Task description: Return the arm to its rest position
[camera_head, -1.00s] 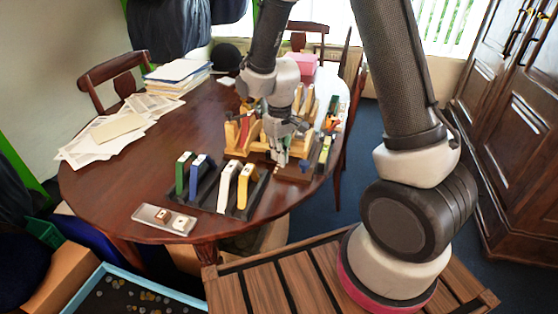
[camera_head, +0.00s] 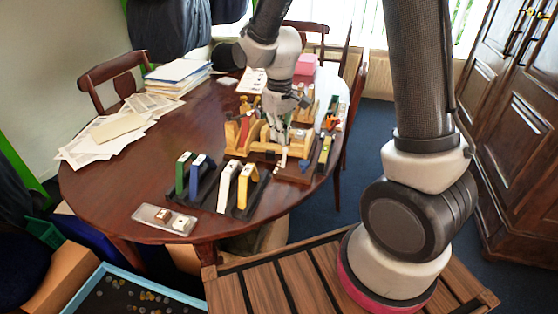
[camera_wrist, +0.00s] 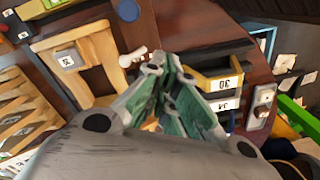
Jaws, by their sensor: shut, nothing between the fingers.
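My gripper (camera_head: 279,138) hangs over the far right part of the round table, in front of the wooden rack with slanted holders (camera_head: 243,133). Its green-padded fingers also show in the wrist view (camera_wrist: 166,62), closed together at the tips with nothing between them. My arm reaches over the table from the right. A small white peg-like piece (camera_head: 281,160) stands near the fingers in the head view; a similar white piece (camera_wrist: 133,57) shows beside them in the wrist view. Part of the rack is hidden behind my gripper.
A dark rack at the table's front holds green, blue, white and yellow upright pieces (camera_head: 243,186). A small clear tray (camera_head: 165,219) lies at the front edge. Papers (camera_head: 118,125) and a document stack (camera_head: 178,74) lie at the left. The front-left tabletop is clear.

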